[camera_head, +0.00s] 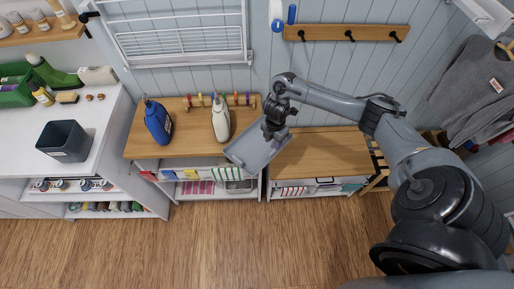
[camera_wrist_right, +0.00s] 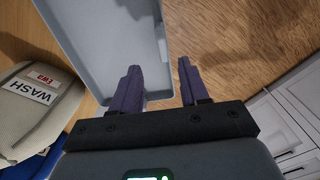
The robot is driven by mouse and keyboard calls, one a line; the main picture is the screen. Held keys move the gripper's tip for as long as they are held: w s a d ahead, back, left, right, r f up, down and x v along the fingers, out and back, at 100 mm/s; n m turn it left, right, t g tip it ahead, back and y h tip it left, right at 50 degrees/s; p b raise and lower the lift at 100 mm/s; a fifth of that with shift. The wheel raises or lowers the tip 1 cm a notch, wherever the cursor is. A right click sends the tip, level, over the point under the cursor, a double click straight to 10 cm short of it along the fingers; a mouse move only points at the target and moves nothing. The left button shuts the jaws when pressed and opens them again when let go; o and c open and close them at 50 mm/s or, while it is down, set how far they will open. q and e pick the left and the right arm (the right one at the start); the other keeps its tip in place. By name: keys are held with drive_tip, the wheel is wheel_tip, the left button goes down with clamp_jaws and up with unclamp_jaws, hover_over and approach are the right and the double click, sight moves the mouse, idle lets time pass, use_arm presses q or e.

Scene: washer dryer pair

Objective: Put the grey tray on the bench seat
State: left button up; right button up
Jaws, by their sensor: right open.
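The grey tray (camera_head: 252,154) lies at an angle across the gap between the left wooden top and the bench seat (camera_head: 325,153), partly over the seat's left end. I cannot tell what bears its weight. My right gripper (camera_head: 270,133) is at the tray's far edge and hides part of it. In the right wrist view the tray (camera_wrist_right: 100,40) fills the upper left, and its side wall runs down between the two open, dark fingers (camera_wrist_right: 160,85). Whether the fingers touch the wall is unclear. My left gripper is not in view.
A blue bottle (camera_head: 157,122) and a cream bottle (camera_head: 221,118) stand on the left wooden top (camera_head: 185,145). A hook rail (camera_head: 345,34) is on the wall behind. Most of the bench seat is bare. A dark bin (camera_head: 64,141) stands on the white counter at left.

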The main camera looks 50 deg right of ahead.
sight(272, 152)
wheel_tip(272, 152, down, 3)
drive_tip(key=shift+r, duration=0.1)
drive_tip(key=shift+s+a+f, duration=0.1)
drive_tip(key=shift+f, duration=1.3)
drive_tip(key=shift+s+a+f, duration=0.1)
drive_tip(key=shift+f, duration=1.25)
clamp_jaws()
